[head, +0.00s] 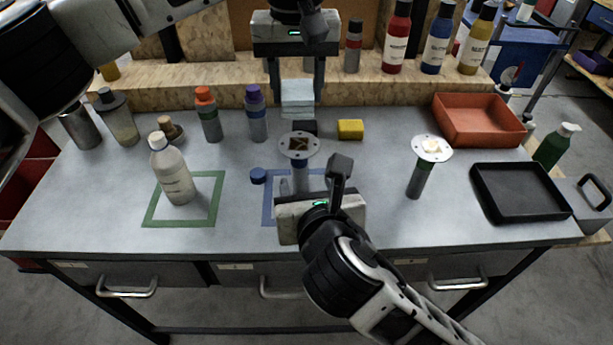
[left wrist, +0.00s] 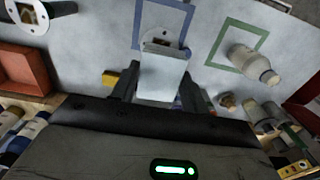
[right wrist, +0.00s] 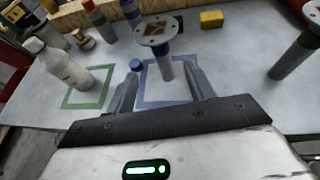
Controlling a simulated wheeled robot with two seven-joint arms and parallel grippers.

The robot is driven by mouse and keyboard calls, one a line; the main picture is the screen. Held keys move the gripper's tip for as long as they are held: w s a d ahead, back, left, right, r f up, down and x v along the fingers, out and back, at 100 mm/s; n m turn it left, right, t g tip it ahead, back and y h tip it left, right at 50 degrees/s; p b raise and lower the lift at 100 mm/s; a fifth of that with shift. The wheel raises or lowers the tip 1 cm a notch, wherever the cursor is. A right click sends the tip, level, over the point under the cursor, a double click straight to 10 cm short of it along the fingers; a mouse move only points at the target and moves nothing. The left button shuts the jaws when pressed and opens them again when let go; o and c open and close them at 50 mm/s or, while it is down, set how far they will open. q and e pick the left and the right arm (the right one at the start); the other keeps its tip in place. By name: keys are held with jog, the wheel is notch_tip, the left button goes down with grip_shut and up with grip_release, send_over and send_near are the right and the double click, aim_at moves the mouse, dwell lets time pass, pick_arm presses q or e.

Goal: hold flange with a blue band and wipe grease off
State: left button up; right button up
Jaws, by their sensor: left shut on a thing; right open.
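A flange (head: 299,145) with a dark brown patch on its round plate stands upright on its stem in the blue square; it also shows in the right wrist view (right wrist: 155,30). My left gripper (head: 297,92) is shut on a pale folded cloth (head: 298,104), held above and behind the flange. In the left wrist view the cloth (left wrist: 162,75) partly hides the flange.
A white bottle (head: 174,175) stands in the green square. A blue cap (head: 258,176) lies left of the flange, with a yellow sponge (head: 350,129) behind. A red bin (head: 480,120) and black tray (head: 520,195) are at right. Several bottles line the back.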

aim_at(301, 164)
jog(key=x, duration=1.1)
jog(key=shift+w, duration=0.35)
grip_shut()
